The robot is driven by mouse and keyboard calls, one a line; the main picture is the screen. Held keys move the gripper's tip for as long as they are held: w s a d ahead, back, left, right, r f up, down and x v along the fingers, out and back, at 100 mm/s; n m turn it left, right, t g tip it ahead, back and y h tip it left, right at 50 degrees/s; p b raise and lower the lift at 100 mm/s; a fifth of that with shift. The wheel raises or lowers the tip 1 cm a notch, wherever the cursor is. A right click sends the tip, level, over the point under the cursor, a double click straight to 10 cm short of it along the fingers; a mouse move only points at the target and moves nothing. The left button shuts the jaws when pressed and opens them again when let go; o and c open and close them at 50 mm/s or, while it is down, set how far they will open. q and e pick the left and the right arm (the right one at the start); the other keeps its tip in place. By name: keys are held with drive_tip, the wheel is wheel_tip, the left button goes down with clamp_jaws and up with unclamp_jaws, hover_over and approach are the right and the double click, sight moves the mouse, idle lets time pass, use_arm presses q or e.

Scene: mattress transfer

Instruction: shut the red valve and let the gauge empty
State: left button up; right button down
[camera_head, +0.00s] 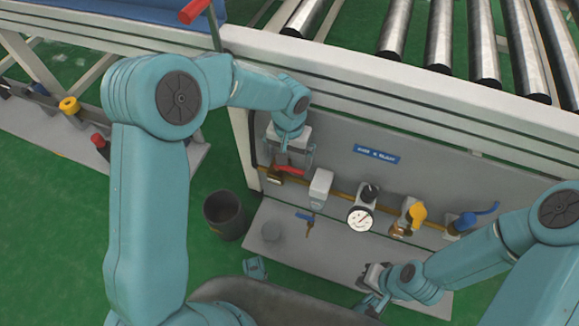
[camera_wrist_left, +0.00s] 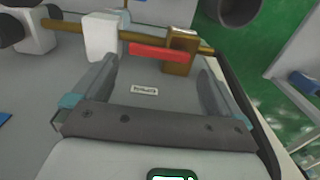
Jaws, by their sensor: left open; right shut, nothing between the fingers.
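The red valve handle (camera_head: 289,170) is on the brass pipe at the left end of the grey panel. In the left wrist view the handle (camera_wrist_left: 158,52) lies roughly along the pipe, beside its brass body (camera_wrist_left: 181,48). My left gripper (camera_head: 292,160) is open over it. In the wrist view the handle appears between and beyond the fingers (camera_wrist_left: 160,72); I cannot tell whether they touch it. The round white gauge (camera_head: 361,219) is further right on the pipe; its reading is too small to tell. My right gripper (camera_head: 372,287) is shut and empty, low at the right.
Right of the gauge are a yellow-handled valve (camera_head: 417,213) and a blue-handled one (camera_head: 478,217). A small blue-handled tap (camera_head: 308,217) hangs below the pipe. A dark bucket (camera_head: 225,214) stands on the green floor. A roller conveyor (camera_head: 440,40) runs above the panel.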

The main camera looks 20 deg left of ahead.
sight(289, 168)
use_arm(q)
wheel_tip(289, 168, down, 5)
drive_tip(key=shift+r+b, duration=0.15)
drive_tip(key=shift+b, duration=0.45)
drive_tip(key=c, duration=1.2)
drive_tip(key=shift+o, duration=0.2)
